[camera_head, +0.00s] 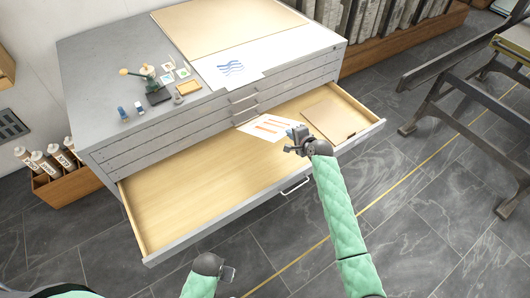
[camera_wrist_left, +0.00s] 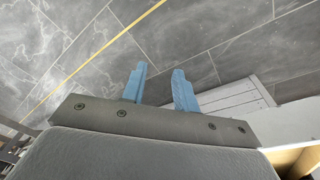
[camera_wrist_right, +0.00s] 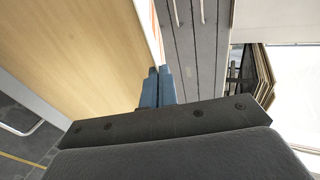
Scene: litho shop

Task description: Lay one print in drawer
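A white print with orange stripes (camera_head: 264,127) is at the back of the open drawer (camera_head: 190,195), close to the cabinet's front. I cannot tell whether it touches the drawer floor. My right gripper (camera_head: 297,138) is at its right edge, with the fingers closed together on it. In the right wrist view the fingers (camera_wrist_right: 157,88) are together, and a thin strip of the print (camera_wrist_right: 155,32) runs up from them. My left gripper (camera_head: 226,275) is low in front of the drawer; its fingers (camera_wrist_left: 160,90) are apart and empty in the left wrist view.
A tan board (camera_head: 330,117) lies in the drawer's right part; the left part is bare. On the cabinet top are a blue-wave print (camera_head: 230,68), a large board (camera_head: 225,30) and small tools (camera_head: 150,85). A crate of bottles (camera_head: 62,182) stands left.

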